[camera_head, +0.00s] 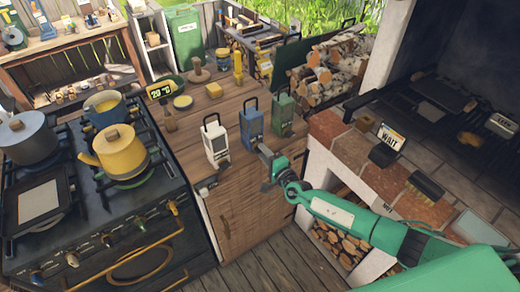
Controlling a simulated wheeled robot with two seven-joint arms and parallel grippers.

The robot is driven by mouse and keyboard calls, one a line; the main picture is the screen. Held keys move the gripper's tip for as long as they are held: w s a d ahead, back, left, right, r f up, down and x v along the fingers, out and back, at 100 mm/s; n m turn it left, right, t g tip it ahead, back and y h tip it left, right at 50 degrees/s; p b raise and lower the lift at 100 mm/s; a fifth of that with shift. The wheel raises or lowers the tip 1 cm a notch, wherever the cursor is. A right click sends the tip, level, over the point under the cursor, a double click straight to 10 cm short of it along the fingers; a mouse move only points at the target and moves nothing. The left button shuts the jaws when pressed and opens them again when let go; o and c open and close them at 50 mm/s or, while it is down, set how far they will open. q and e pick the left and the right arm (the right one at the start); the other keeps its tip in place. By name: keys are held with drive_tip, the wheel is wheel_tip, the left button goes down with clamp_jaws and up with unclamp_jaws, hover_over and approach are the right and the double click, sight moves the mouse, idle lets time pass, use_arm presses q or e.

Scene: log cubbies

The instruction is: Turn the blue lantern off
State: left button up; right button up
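The blue lantern (251,122) stands upright on the wooden counter, between a white lantern (215,141) on its left and a green lantern (283,112) on its right. My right gripper (262,150) reaches in from the right, with its tip close to the lower front of the blue lantern, at the counter's front edge. I cannot tell whether it touches the lantern. The fingers are too small to tell open from shut. Whether the lantern is lit is not clear. My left gripper is not in view.
A stove (95,215) with a yellow kettle (118,150) and a grey pot (28,138) stands left of the counter (235,200). A brick ledge (345,142) with a "WAIT" sign (391,137) lies to the right. Firewood (330,70) is stacked behind.

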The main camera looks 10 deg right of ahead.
drive_tip(key=p+v, duration=0.1)
drive_tip(key=v, duration=0.5)
drive_tip(key=shift+p, duration=0.3)
drive_tip(key=shift+s, duration=0.15)
